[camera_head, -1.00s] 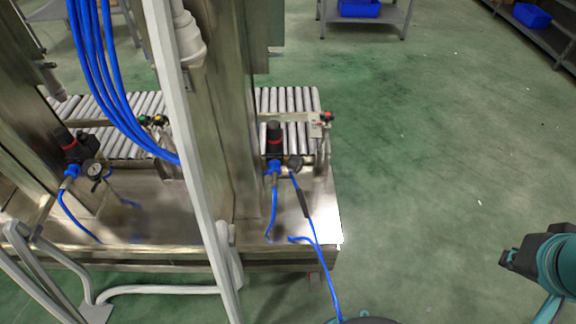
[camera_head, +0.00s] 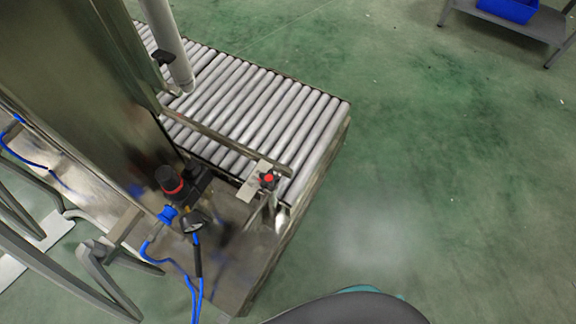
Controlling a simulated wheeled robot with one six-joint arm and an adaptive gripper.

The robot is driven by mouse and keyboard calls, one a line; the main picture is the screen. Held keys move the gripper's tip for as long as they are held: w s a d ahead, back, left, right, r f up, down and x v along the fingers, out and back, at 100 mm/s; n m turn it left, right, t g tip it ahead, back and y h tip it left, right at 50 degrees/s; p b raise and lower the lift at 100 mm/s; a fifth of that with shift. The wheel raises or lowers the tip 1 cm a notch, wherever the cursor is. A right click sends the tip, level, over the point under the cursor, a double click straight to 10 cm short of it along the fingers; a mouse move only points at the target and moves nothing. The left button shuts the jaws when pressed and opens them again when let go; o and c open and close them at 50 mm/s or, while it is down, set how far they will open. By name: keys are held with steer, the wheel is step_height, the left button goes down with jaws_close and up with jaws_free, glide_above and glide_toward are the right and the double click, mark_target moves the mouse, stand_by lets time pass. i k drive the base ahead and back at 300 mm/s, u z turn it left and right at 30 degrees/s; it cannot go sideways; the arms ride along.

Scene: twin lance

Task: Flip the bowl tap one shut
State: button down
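I cannot pick out a part that is surely bowl tap one. A black regulator with a red ring (camera_head: 171,181) stands on the steel ledge beside the tall steel column, with a round gauge (camera_head: 192,222) and blue hoses at its foot. A small red knob (camera_head: 267,181) sits on a bracket at the conveyor's near edge. Whether either belongs to a bowl tap I cannot tell. My gripper is not in view; only a dark rounded part of my own body with a teal edge shows at the bottom.
A roller conveyor (camera_head: 262,108) runs behind the steel column (camera_head: 95,85). Grey tube framing (camera_head: 55,262) stands at the lower left. A blue bin (camera_head: 508,9) is on a shelf at the top right. The green floor (camera_head: 430,190) to the right is clear.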

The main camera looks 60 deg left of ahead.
mark_target(206, 218)
steer(key=i, duration=0.9)
steer(key=u, duration=3.15)
